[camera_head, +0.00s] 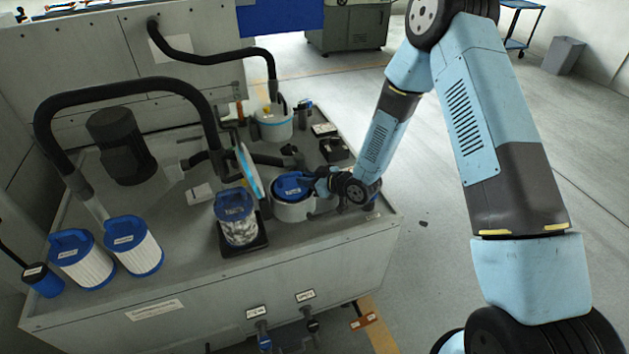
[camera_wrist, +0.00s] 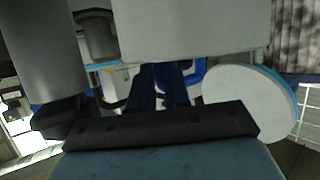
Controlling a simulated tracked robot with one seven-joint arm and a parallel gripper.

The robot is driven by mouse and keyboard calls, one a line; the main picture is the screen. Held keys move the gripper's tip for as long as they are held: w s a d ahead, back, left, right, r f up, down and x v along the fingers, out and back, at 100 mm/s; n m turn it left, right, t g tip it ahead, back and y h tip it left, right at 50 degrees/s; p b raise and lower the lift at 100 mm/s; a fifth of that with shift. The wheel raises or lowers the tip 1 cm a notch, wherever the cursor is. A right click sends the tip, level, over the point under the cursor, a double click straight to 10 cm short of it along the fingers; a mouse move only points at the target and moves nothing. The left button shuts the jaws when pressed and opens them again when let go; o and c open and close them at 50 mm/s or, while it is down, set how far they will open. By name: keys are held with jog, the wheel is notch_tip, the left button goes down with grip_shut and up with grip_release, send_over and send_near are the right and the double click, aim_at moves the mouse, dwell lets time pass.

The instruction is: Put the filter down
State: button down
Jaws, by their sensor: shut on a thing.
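My gripper (camera_head: 314,184) is shut on the blue cap of a filter (camera_head: 289,186) at the right part of the bench. The filter's cap shows at the mouth of a round white housing (camera_head: 293,212); its body is hidden, and I cannot tell how deep it sits. In the wrist view the dark fingers (camera_wrist: 166,88) reach to the blue cap (camera_wrist: 194,74), partly hidden by large grey shapes. Another blue-capped filter with a grey, dirty-looking body (camera_head: 238,232) stands on a black tray (camera_head: 245,250) left of the housing.
Two clean white blue-capped filters (camera_head: 83,262) (camera_head: 137,249) stand at the bench's left. A round blue-edged lid (camera_head: 249,171) stands tilted upright beside the housing. A black hose (camera_head: 130,84) arches over the bench. A second white pot (camera_head: 273,126) is behind. The bench front middle is clear.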

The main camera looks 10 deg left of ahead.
jog(key=shift+s+f, duration=0.1)
jog(key=shift+f, duration=0.35)
